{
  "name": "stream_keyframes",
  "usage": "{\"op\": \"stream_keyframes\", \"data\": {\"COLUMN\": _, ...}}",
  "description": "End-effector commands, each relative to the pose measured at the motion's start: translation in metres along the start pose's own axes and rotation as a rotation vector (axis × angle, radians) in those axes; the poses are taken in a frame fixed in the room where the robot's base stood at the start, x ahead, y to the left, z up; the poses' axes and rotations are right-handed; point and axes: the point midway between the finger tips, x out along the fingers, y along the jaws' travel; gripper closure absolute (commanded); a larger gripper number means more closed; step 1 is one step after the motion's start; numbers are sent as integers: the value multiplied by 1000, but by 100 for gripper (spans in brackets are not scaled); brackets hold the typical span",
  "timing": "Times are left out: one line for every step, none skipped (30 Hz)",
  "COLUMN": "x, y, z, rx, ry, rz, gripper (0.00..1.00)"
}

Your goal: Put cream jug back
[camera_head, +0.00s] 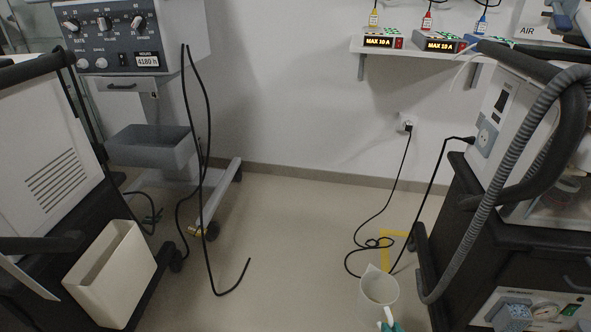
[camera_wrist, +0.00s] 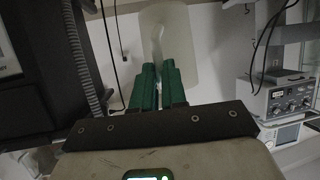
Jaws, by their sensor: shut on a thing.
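The cream jug (camera_head: 378,290) is at the bottom of the head view, right of centre, with its open top showing. Its spout points up and away in the picture. My gripper (camera_head: 390,326) shows only as a green-tipped bit at the bottom edge, at the jug's near side. In the wrist view, the pale jug (camera_wrist: 180,45) stands beyond my green fingers (camera_wrist: 160,82), which are shut on its handle. The jug's base is hidden from the head view, and I cannot tell its height above the floor.
A ventilator cart (camera_head: 500,250) stands close on the right, with a grey hose. Black cables (camera_head: 372,242) run over the floor by a yellow floor marking (camera_head: 396,234). A cream bin (camera_head: 112,275) and a grey machine (camera_head: 140,35) are left. A shelf (camera_head: 420,50) holds chargers.

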Motion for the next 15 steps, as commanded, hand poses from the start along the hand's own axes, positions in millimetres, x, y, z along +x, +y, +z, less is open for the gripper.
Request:
{"op": "stream_keyframes", "data": {"x": -6, "y": 0, "z": -15, "rx": -1, "ry": 0, "rz": 0, "gripper": 100}}
{"op": "stream_keyframes", "data": {"x": -9, "y": 0, "z": -20, "rx": -2, "ry": 0, "rz": -1, "gripper": 100}}
{"op": "stream_keyframes", "data": {"x": -11, "y": 0, "z": -25, "rx": -2, "ry": 0, "rz": -2, "gripper": 100}}
{"op": "stream_keyframes", "data": {"x": -13, "y": 0, "z": -30, "rx": -2, "ry": 0, "rz": -3, "gripper": 100}}
{"op": "stream_keyframes", "data": {"x": -15, "y": 0, "z": -34, "rx": -1, "ry": 0, "rz": -4, "gripper": 100}}
{"op": "stream_keyframes", "data": {"x": -18, "y": -1, "z": -40, "rx": -2, "ry": 1, "rz": -5, "gripper": 100}}
{"op": "stream_keyframes", "data": {"x": -20, "y": -1, "z": -45, "rx": -3, "ry": 0, "rz": -5, "gripper": 100}}
{"op": "stream_keyframes", "data": {"x": -22, "y": -1, "z": -49, "rx": -4, "ry": 0, "rz": -6, "gripper": 100}}
{"op": "stream_keyframes", "data": {"x": -24, "y": -1, "z": -54, "rx": -4, "ry": -1, "rz": -7, "gripper": 100}}
{"op": "stream_keyframes", "data": {"x": -26, "y": -1, "z": -58, "rx": -4, "ry": -1, "rz": -7, "gripper": 100}}
{"op": "stream_keyframes", "data": {"x": -28, "y": -1, "z": -63, "rx": -3, "ry": 0, "rz": -8, "gripper": 100}}
{"op": "stream_keyframes", "data": {"x": -31, "y": -1, "z": -68, "rx": -3, "ry": 0, "rz": -8, "gripper": 100}}
{"op": "stream_keyframes", "data": {"x": -33, "y": -1, "z": -73, "rx": -4, "ry": 0, "rz": -8, "gripper": 100}}
{"op": "stream_keyframes", "data": {"x": -35, "y": -1, "z": -77, "rx": -5, "ry": 1, "rz": -8, "gripper": 100}}
{"op": "stream_keyframes", "data": {"x": -38, "y": -1, "z": -82, "rx": -5, "ry": 0, "rz": -9, "gripper": 100}}
